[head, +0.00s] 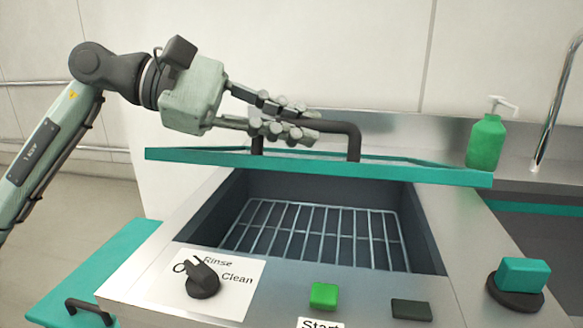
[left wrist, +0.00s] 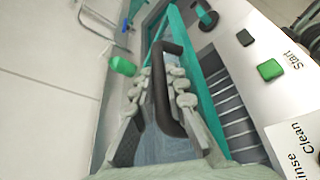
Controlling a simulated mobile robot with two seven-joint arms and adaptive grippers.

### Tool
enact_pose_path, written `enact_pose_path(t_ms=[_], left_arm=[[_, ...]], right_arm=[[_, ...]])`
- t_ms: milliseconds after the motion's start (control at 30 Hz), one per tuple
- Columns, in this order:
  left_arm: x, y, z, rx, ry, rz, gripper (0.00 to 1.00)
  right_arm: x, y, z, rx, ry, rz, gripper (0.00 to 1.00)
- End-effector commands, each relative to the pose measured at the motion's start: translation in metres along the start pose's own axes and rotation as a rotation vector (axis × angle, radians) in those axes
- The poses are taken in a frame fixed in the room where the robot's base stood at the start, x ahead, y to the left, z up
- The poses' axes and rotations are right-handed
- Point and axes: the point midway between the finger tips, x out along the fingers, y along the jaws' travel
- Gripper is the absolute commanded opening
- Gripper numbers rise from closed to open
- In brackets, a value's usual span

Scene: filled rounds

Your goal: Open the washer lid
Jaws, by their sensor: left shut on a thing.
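The washer lid (head: 408,173) has a teal rim and a dark bar handle (head: 354,143). In the head view it stands raised and tilted above the open washer basin (head: 425,225). My left gripper (head: 308,123) is at the left part of the handle, shut on it. In the left wrist view the handle (left wrist: 158,85) runs between the two fingers of the gripper (left wrist: 162,80), and the lid's teal rim (left wrist: 205,105) shows beside them. The left end of the handle is partly hidden by the fingers. My right gripper is not in view.
A wire rack (head: 310,232) lies in the basin. The front panel has a dial (head: 202,279), a green Start button (head: 323,295), a dark button (head: 411,309) and a teal knob (head: 521,274). A green soap bottle (head: 486,142) and a faucet (head: 556,105) stand at the right.

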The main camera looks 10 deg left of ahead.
Motion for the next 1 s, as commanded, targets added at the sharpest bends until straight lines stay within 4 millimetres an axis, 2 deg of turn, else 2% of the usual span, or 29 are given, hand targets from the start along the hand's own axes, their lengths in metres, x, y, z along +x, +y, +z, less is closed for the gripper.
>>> enact_pose_path(t_ms=[33, 200, 433, 667, 1000], left_arm=[[-0.004, 0.016, 0.009, -0.022, -0.004, -0.004, 0.00], [-0.009, 0.051, 0.021, -0.119, -0.004, -0.044, 0.00], [-0.013, 0.085, 0.029, -0.145, -0.005, -0.054, 0.00], [-0.013, 0.101, 0.031, -0.144, -0.003, -0.054, 0.00], [-0.013, 0.102, 0.030, -0.143, -0.001, -0.054, 0.00]], right_arm=[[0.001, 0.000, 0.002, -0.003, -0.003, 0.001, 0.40], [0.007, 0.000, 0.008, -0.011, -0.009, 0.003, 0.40], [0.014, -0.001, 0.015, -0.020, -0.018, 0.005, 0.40], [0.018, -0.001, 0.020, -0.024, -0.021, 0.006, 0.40], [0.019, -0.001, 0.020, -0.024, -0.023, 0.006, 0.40]])
